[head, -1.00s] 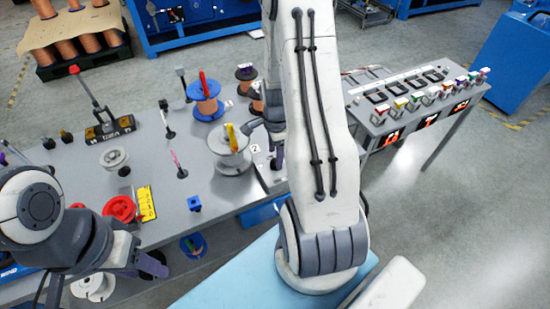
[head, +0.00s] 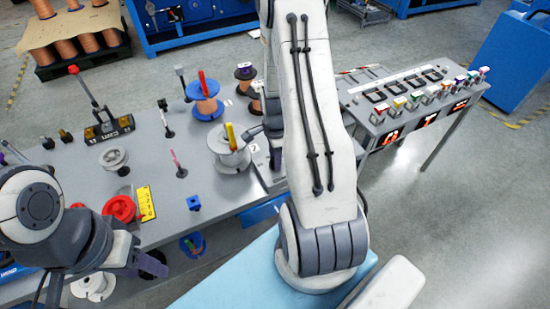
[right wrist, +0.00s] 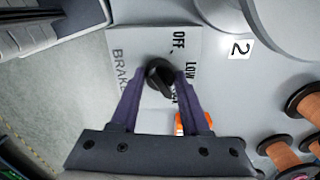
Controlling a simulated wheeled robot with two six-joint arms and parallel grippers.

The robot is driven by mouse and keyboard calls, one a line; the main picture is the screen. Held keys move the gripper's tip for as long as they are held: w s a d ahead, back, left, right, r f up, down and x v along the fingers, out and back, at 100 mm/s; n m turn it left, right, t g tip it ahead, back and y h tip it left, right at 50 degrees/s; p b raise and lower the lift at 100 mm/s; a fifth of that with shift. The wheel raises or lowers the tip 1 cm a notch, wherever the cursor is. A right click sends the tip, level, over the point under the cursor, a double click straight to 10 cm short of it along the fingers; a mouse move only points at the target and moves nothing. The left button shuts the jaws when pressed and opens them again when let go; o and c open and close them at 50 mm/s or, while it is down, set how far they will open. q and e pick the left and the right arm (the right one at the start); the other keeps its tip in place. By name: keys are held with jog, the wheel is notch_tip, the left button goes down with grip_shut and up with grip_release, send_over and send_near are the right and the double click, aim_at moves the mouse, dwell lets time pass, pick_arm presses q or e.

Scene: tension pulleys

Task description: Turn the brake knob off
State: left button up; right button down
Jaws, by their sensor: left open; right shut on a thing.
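The black brake knob (right wrist: 160,77) sits on a pale plate (right wrist: 146,46) lettered BRAKE, OFF and LOW in the right wrist view; a further label is partly hidden. My right gripper (right wrist: 160,80) is shut on the knob, one purple finger on each side. The knob's long grip slants toward the lower right of the picture, away from OFF. In the head view the knob is hidden by my right arm. My left gripper (head: 148,264) is open over the table's front edge at lower left, far from the knob.
Spools stand near the knob, one on the white-flanged holder (head: 230,148) and one blue-flanged (head: 204,98). A red spool (head: 120,208) and yellow plate (head: 145,203) lie near my left arm. A side table (head: 415,100) with several coloured switches stands right.

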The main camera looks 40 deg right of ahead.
jog(key=shift+n, duration=0.3)
jog(key=n, duration=0.4)
jog(key=shift+r+n+p, duration=0.1)
jog(key=shift+n+p, duration=0.25)
jog(key=shift+n, duration=0.05)
jog(key=n, duration=0.6)
jog(key=shift+p, duration=0.3)
jog(key=n, duration=0.6)
jog(key=shift+n, duration=0.4)
jog(key=n, duration=0.5)
jog(key=shift+p, duration=0.35)
jog(key=shift+n, duration=0.4)
jog(key=shift+c, duration=1.9)
grip_release()
